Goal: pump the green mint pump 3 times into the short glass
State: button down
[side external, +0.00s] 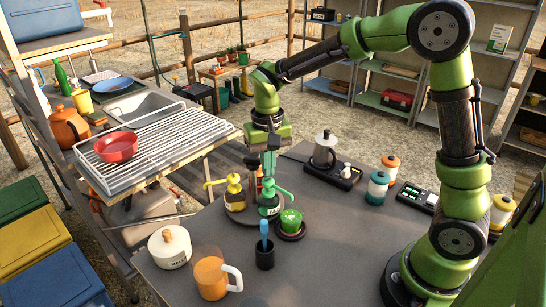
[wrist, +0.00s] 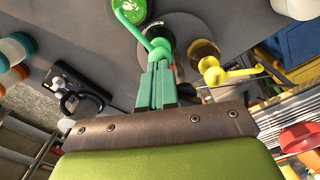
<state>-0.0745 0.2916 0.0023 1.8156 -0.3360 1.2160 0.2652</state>
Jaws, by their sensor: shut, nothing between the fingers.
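The green mint pump (side external: 268,199) stands upright on a round grey tray (side external: 238,217) on the dark table. Its spout points right, towards the short glass. The short glass (side external: 290,217) looks green inside and sits on a round dark pad (side external: 291,234); in the wrist view the glass (wrist: 128,9) is cut by the top edge. My gripper (side external: 268,175) is shut and empty, pointing down at the green pump's head. In the wrist view my fingertips (wrist: 157,66) overlap the head of the green pump (wrist: 160,46). I cannot tell whether they touch it.
A yellow pump (side external: 234,192) stands just left of the green one, with a red one partly hidden behind. A dark cup with a blue tool (side external: 264,252) and an orange mug (side external: 211,277) stand in front. A coffee pot (side external: 324,150) stands behind right.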

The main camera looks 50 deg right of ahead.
jog(key=shift+f, duration=0.1)
dwell(0.5)
jog(key=shift+f, duration=1.35)
jog(key=shift+r, duration=1.5)
jog(key=shift+r, duration=2)
